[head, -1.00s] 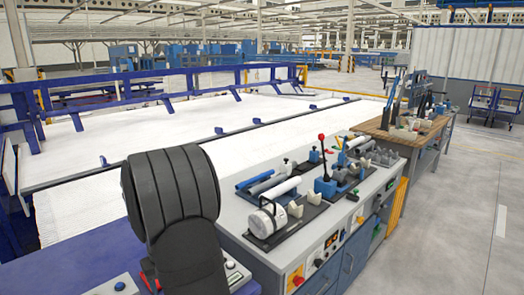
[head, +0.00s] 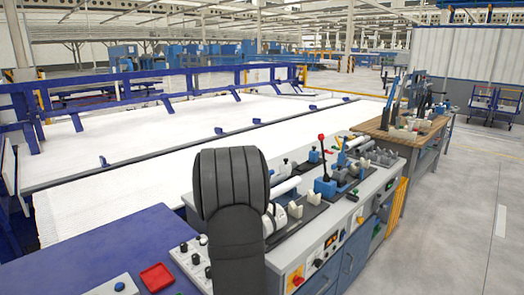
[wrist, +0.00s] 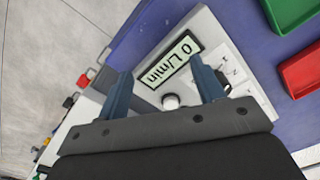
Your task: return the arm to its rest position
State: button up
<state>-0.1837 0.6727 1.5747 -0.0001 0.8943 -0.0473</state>
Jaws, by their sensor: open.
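In the head view my dark, ribbed arm (head: 232,200) stands in front of the left end of the workbench and hides part of it. My gripper is hidden in the head view. In the wrist view my gripper (wrist: 160,67) shows two blue-grey fingers, spread apart with nothing between them. Beyond the fingers is a panel with a display reading "0 L/min" (wrist: 168,62) and a round white knob (wrist: 170,101).
The grey workbench (head: 340,228) carries a white pipe (head: 285,187) and a red-handled blue device (head: 325,184). A red tray (head: 157,277) lies on the blue surface. A green tray (wrist: 290,12) shows in the wrist view. Open floor (head: 455,225) lies at right.

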jog(key=shift+m, duration=0.6)
jog(key=shift+w+d+f, duration=0.15)
jog(key=shift+d, duration=0.55)
jog(key=shift+w+d+f, duration=0.2)
jog(key=shift+d, duration=0.55)
jog(key=shift+w+d+f, duration=0.15)
jog(key=shift+d, duration=0.55)
